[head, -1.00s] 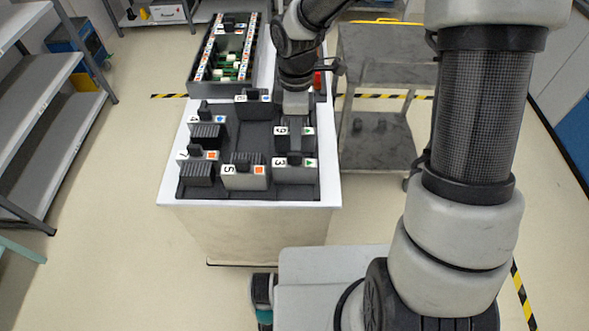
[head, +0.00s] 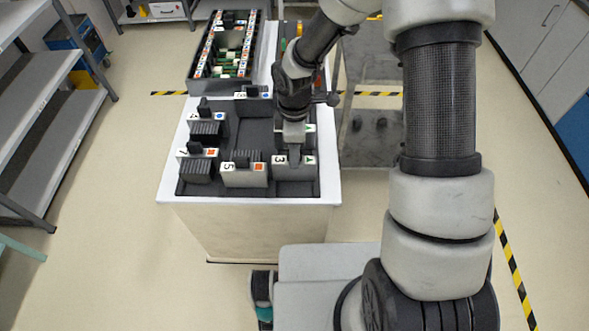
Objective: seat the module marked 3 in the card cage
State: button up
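The module marked 3 (head: 281,172) is a grey block with a white label and a green triangle. It sits in the front right corner of the dark tray (head: 225,195) on the white cart top. My gripper (head: 295,158) points down at its top, with the fingers around or just above its handle. The handle is hidden, and I cannot tell whether the fingers are open or shut. The card cage (head: 216,87) is a long dark open box behind the tray, with coloured labels along both sides and green parts inside. A dark module stands at its far end.
Other modules stand in the tray: one marked 5 (head: 243,177) left of the 3, one marked 7 (head: 197,168), and more behind. One directly behind the 3 is mostly hidden by my gripper. A grey shelf cart (head: 370,148) stands to the right.

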grip_shut()
dwell(1.3)
